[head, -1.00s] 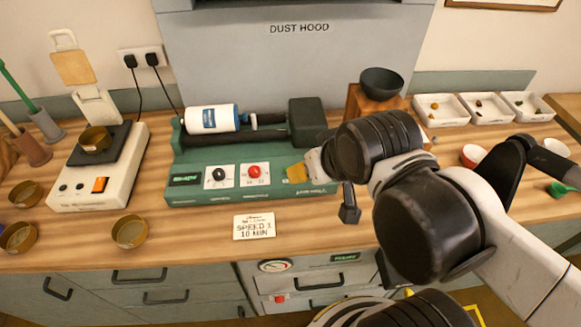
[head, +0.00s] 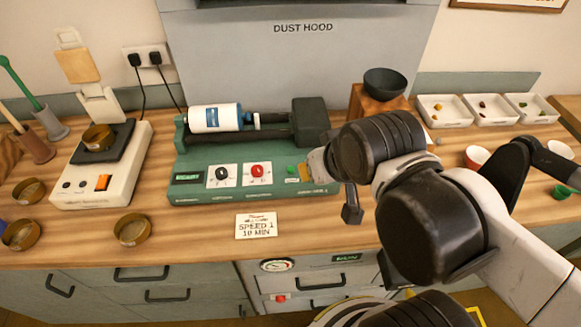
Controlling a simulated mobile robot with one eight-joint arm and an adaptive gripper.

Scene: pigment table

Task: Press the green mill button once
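The green mill (head: 250,188) stands on the bench below the dust hood, with a white and blue jar (head: 214,118) lying on its rollers. Its front has a black dial (head: 222,174), a red button (head: 258,169) and a small green button (head: 291,169).
A card (head: 256,226) reading "SPEED 1 10 MIN" lies before the mill. A scale (head: 92,185) with a brass dish stands left. A dark bowl (head: 384,82) sits on a wooden block behind my wrist. White trays (head: 445,110) are at back right.

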